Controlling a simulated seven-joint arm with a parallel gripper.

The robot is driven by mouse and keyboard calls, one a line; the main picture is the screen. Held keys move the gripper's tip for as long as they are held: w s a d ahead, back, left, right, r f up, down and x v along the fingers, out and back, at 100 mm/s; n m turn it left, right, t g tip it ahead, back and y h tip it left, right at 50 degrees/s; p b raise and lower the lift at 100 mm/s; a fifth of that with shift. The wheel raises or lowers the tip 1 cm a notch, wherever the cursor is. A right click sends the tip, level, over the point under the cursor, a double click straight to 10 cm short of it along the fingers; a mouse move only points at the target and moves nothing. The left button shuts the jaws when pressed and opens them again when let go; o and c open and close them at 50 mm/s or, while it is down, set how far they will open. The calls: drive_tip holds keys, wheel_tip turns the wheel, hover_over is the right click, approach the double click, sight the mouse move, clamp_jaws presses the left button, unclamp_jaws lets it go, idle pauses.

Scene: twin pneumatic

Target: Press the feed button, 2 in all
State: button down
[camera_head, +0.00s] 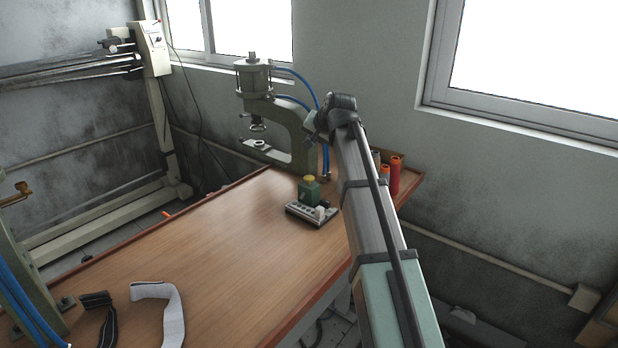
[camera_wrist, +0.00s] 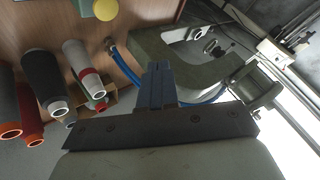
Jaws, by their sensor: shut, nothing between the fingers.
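A green box (camera_head: 309,193) with a round yellow button (camera_head: 309,179) on top stands at the back of the wooden table, below the press. The yellow button also shows at the top edge of the wrist view (camera_wrist: 105,9), partly with its green box. No lettering can be read, so I cannot confirm it is the feed button. My gripper (camera_wrist: 158,70) is shut and empty. In the wrist view its fingertips are apart from the button, which appears up and to the left. In the head view my arm's end is above and behind the box, and the fingers are hard to make out.
A green C-frame press (camera_head: 291,135) with blue hoses stands behind the box. A dark base with a pale knob (camera_head: 319,212) is beside it. Thread spools (camera_head: 394,176) stand at the right edge. Webbing strips (camera_head: 160,300) lie at the front left; the table's middle is clear.

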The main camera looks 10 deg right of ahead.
sight(311, 177)
drive_tip(key=shift+f, duration=4.4)
drive_tip(key=shift+f, duration=0.25)
drive_tip(key=shift+f, duration=0.2)
drive_tip(key=shift+f, duration=0.9)
drive_tip(key=shift+r, duration=1.35)
drive_tip(key=shift+r, duration=2.5)
